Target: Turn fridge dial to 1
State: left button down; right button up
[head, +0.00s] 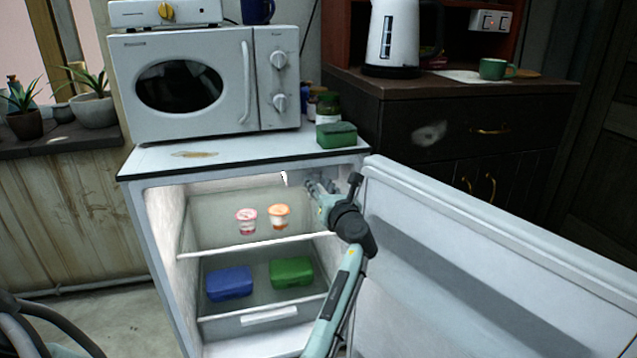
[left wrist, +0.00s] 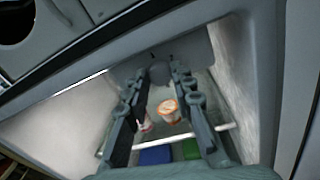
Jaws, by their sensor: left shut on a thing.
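The fridge (head: 158,240) stands open under the microwave. My left gripper (head: 313,186) reaches inside, near the top right of the compartment. In the left wrist view, a round grey dial (left wrist: 160,74) sits between the tips of my left gripper (left wrist: 156,80), which is shut on it. In the head view I cannot make out the dial; the gripper is in front of that wall. The dial's numbers and pointer are too small and dark to read. My right gripper is in neither view.
The fridge door (head: 500,255) stands open on the right, close to my arm. Two yogurt cups, pink (head: 246,221) and orange (head: 279,216), stand on the upper shelf. A blue box (head: 229,283) and a green box (head: 292,272) lie below. A microwave (head: 190,85) sits on top.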

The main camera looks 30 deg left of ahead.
pick_arm(q)
jog(key=shift+r+n, duration=0.1)
jog(key=shift+n, duration=0.7)
jog(key=n+p, duration=0.1)
jog(key=n, duration=0.1)
jog(key=shift+n+h, duration=0.3)
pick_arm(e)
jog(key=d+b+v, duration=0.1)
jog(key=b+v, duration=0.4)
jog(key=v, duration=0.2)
pick_arm(q)
jog(key=shift+s+a+n+t+h+b, duration=0.1)
jog(key=shift+n+t+h+b, duration=0.2)
jog(key=shift+n, duration=4.1)
jog(key=shift+s+a+n+t+h+b, duration=0.15)
jog(key=shift+n+t+h, duration=0.15)
jog(key=shift+n, duration=4.1)
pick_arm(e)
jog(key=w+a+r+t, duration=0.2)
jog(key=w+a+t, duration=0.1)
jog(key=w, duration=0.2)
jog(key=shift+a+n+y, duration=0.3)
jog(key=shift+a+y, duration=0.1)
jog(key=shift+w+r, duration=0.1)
